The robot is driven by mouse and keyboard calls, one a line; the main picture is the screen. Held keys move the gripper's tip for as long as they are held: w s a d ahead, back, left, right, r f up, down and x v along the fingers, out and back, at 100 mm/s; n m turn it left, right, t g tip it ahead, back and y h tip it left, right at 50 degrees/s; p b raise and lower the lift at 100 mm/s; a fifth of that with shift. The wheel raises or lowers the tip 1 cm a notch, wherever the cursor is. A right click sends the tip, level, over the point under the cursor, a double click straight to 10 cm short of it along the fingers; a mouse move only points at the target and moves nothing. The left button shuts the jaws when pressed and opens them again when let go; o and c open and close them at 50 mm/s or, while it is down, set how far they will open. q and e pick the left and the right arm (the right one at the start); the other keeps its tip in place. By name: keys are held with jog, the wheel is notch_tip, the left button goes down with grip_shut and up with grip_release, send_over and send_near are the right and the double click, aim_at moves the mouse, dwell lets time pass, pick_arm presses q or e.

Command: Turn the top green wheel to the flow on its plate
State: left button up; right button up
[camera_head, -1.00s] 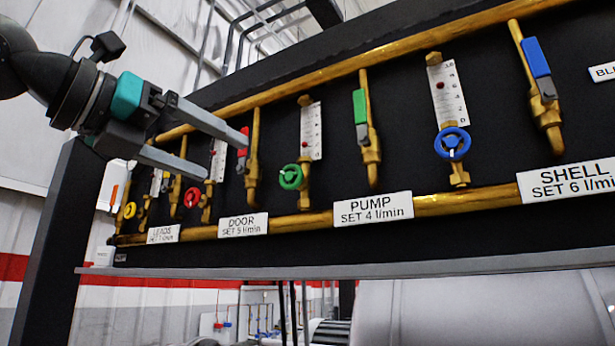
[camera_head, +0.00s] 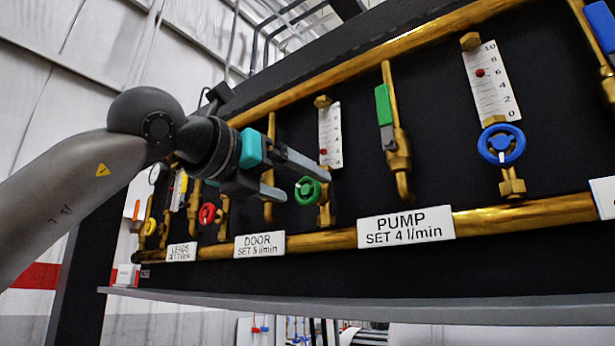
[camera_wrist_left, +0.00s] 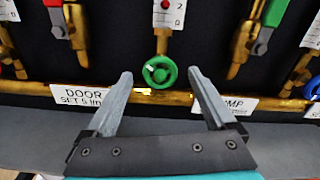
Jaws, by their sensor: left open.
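The green wheel (camera_head: 308,191) sits on a brass fitting below a white flow gauge (camera_head: 329,135) with a red marker low on its scale. The wheel also shows in the left wrist view (camera_wrist_left: 160,72), ahead of my fingers and between their lines. The plate PUMP SET 4 l/min (camera_head: 406,227) is on the pipe to the right of the wheel. My left gripper (camera_head: 305,182) is open and empty, its two fingers pointing at the wheel. In the left wrist view a gap shows between the fingertips (camera_wrist_left: 160,75) and the wheel. My right gripper is not in view.
A blue wheel (camera_head: 501,146) is to the right and a red wheel (camera_head: 208,213) to the left. A green-handled valve (camera_head: 385,110) stands right of the gauge. The DOOR plate (camera_head: 259,245) is below left. A grey ledge (camera_head: 350,306) runs under the panel.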

aim_at(305, 188)
pick_arm(q)
jog(key=shift+p+x, duration=0.5)
jog(key=shift+x, duration=1.25)
jog(key=c, duration=1.4)
jog(key=shift+o, duration=0.2)
